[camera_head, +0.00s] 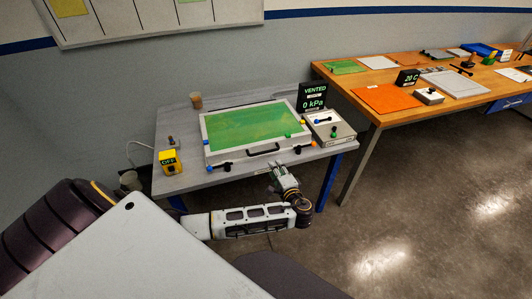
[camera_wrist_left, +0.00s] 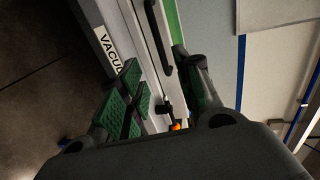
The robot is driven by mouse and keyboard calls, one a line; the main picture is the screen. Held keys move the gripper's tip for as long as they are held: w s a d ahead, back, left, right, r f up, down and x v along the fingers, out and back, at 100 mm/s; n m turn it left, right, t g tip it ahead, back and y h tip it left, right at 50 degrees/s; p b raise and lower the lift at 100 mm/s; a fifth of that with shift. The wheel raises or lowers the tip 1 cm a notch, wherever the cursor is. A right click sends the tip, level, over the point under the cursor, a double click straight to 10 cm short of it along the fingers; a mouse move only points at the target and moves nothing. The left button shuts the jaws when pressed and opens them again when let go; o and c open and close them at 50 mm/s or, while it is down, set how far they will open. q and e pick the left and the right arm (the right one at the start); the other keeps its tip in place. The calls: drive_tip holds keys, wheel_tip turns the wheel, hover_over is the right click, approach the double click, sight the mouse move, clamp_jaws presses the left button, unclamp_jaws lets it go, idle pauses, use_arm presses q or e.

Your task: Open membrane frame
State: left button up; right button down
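The membrane frame (camera_head: 230,156) is a shallow white frame with a green sheet (camera_head: 255,127), lying flat and closed on the grey bench. Its black bar handle (camera_head: 263,149) is on the front side. The handle also shows in the left wrist view (camera_wrist_left: 159,40). Dark latches sit at the front left (camera_head: 226,166) and front right (camera_head: 298,149). My left gripper (camera_head: 277,170) is in front of the frame, below and right of the handle. In the left wrist view its fingers (camera_wrist_left: 165,85) are apart with nothing held; a dark knob shows between them. My right gripper is not in view.
A display (camera_head: 313,96) reads VENTED and 0 kPa. A control box (camera_head: 330,129) stands right of the frame. A yellow OFF box (camera_head: 170,161) and a brown cup (camera_head: 196,100) are on the left. A wooden bench (camera_head: 350,75) stands at right; open floor lies before it.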

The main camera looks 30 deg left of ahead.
sight(266, 152)
use_arm(q)
drive_tip(key=shift+w+a, duration=0.1)
drive_tip(key=shift+x, duration=6.8)
drive_tip(key=shift+c, duration=0.3)
clamp_jaws()
